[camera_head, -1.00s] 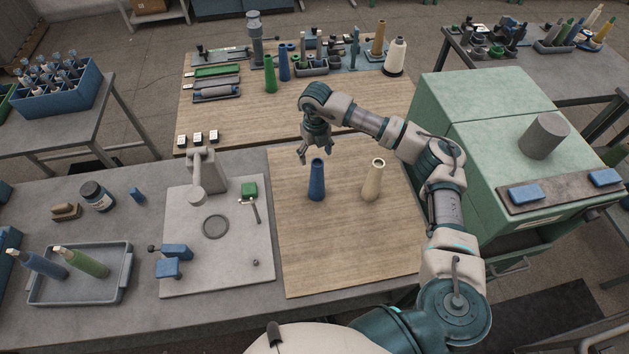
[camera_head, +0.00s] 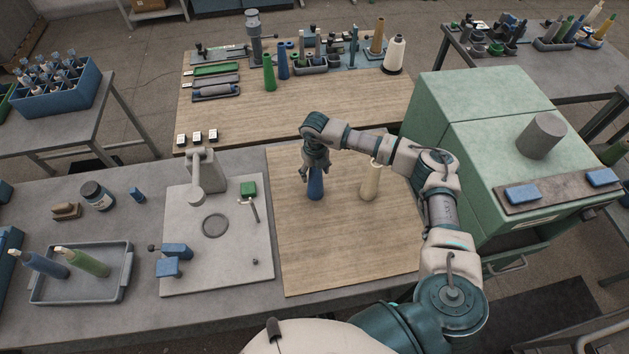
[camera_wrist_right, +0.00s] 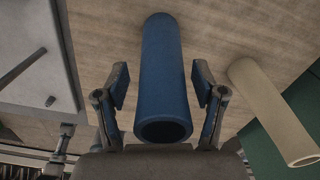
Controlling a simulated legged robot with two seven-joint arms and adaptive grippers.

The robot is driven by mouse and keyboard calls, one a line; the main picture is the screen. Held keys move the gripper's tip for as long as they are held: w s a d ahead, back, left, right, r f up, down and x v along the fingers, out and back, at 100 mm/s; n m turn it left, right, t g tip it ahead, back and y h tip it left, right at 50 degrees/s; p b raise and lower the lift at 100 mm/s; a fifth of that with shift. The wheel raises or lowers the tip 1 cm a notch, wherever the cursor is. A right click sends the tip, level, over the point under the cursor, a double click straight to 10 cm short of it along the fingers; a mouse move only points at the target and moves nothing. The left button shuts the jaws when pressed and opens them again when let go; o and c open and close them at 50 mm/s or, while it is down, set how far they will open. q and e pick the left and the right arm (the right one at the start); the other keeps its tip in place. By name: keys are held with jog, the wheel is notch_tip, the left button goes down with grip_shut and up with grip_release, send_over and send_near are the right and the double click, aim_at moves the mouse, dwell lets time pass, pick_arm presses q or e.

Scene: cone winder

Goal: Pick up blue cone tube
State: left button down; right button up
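The blue cone tube (camera_head: 315,187) stands upright on the wooden board (camera_head: 340,245) in front of me. In the right wrist view the blue cone tube (camera_wrist_right: 161,80) lies between the two fingers, its open end toward the camera. My right gripper (camera_head: 315,172) is over the top of the tube, with its fingers on either side. In the right wrist view my right gripper (camera_wrist_right: 161,88) is open, with a gap between each finger and the tube. My left gripper is not in view.
A cream cone tube (camera_head: 370,182) stands on the board just right of the blue one; it also shows in the right wrist view (camera_wrist_right: 275,110). The green cabinet (camera_head: 490,140) stands to the right. A grey plate with a small press (camera_head: 202,170) is left. The front of the board is clear.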

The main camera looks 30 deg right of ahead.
jog(key=shift+d+f, duration=0.1)
jog(key=shift+d, duration=0.2)
jog(key=c, duration=0.8)
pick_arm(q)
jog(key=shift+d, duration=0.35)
pick_arm(e)
jog(key=shift+a, duration=0.1)
